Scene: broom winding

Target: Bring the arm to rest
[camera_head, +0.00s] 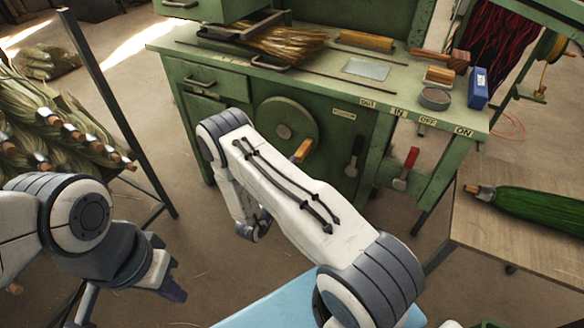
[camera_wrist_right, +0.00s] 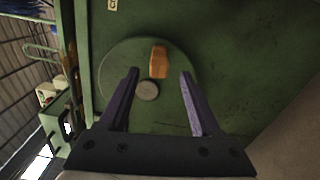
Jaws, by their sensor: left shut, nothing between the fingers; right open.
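My right arm reaches from the lower right across the middle of the head view to the front of the green machine (camera_head: 222,85). Its gripper is mostly hidden behind the arm there. In the right wrist view the right gripper (camera_wrist_right: 158,73) is open, its two purple fingers spread in front of a round green wheel (camera_wrist_right: 115,80) with an orange handle (camera_wrist_right: 159,62). The wheel also shows in the head view (camera_head: 283,112). My left gripper (camera_head: 177,294) hangs low at the left, shut and empty, over the floor.
A rack of straw bundles (camera_head: 60,140) stands at the left, with a dark post beside it. A wooden table (camera_head: 505,235) with a green broom (camera_head: 530,205) is at the right. A red-handled lever (camera_head: 406,165) and a black-handled one (camera_head: 354,155) stick out of the machine's front.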

